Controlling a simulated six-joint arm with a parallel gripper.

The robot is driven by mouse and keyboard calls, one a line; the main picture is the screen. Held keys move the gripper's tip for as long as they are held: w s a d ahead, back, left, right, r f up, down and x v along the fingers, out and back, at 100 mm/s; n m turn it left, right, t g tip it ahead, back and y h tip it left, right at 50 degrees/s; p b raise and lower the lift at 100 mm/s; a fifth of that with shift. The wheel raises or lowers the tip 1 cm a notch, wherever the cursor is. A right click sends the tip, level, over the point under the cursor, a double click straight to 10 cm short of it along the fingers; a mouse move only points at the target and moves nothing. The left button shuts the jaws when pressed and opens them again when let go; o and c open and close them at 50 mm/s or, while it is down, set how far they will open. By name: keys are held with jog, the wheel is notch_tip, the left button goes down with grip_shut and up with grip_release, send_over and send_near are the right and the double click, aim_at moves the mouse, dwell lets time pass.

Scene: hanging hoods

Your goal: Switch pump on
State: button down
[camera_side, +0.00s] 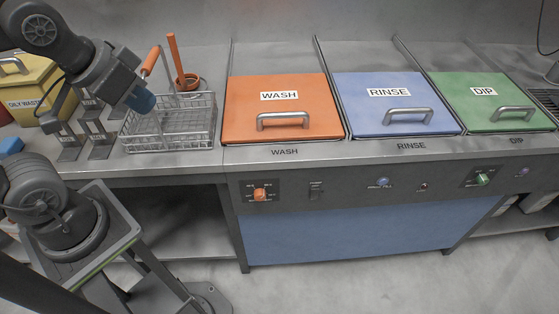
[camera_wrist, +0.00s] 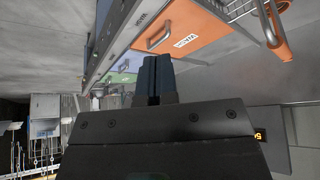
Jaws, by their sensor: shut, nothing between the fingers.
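My gripper (camera_side: 141,101) is at the upper left in the side view, above the wire basket's left end and well apart from the control panel. In the wrist view its two dark fingers (camera_wrist: 153,79) are together with nothing between them. The front panel (camera_side: 352,190) carries an orange knob (camera_side: 260,194) under WASH, a dark switch (camera_side: 316,190) right of it, a blue button (camera_side: 382,182), a small toggle (camera_side: 423,187) and a green knob (camera_side: 482,179). The small panel labels are too blurred to tell which control is the pump's, or its position.
Closed WASH (camera_side: 276,107), RINSE (camera_side: 393,105) and DIP (camera_side: 489,102) lids have raised handles. A wire basket (camera_side: 170,125) stands left of WASH, with an orange-handled tool (camera_side: 175,60) behind it. A yellow oily-waste bin (camera_side: 28,88) is far left. Space before the panel is clear.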

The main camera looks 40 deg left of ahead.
jog(key=w+d+t+h, duration=0.1)
jog(key=w+d+h, duration=0.1)
jog(key=w+d, duration=0.5)
jog(key=n+t+h, duration=0.1)
jog(key=n+t, duration=0.1)
jog(key=n, duration=0.2)
send_over(315, 194)
jog(key=s+d, duration=0.2)
jog(key=s, duration=0.3)
notch_tip(315, 194, down, 12)
jog(key=w+d+f+n+t+y, duration=0.1)
jog(key=d+f, duration=0.2)
jog(key=f, duration=0.4)
jog(key=d+f+n+t, duration=0.1)
jog(key=d+f, duration=0.3)
jog(key=f, duration=0.3)
jog(key=s+f+t+y, duration=0.1)
jog(key=s+f, duration=0.2)
jog(key=f, duration=0.5)
jog(key=s+f+t+y, duration=0.1)
jog(key=s+f+t, duration=0.1)
jog(key=f, duration=0.6)
jog(key=shift+s+n, duration=0.3)
jog(key=shift+s, duration=0.1)
jog(key=shift+a, duration=0.1)
jog(key=w+a+f, duration=0.1)
jog(key=w+a, duration=0.5)
jog(key=shift+w+a, duration=0.15)
jog(key=shift+w, duration=0.05)
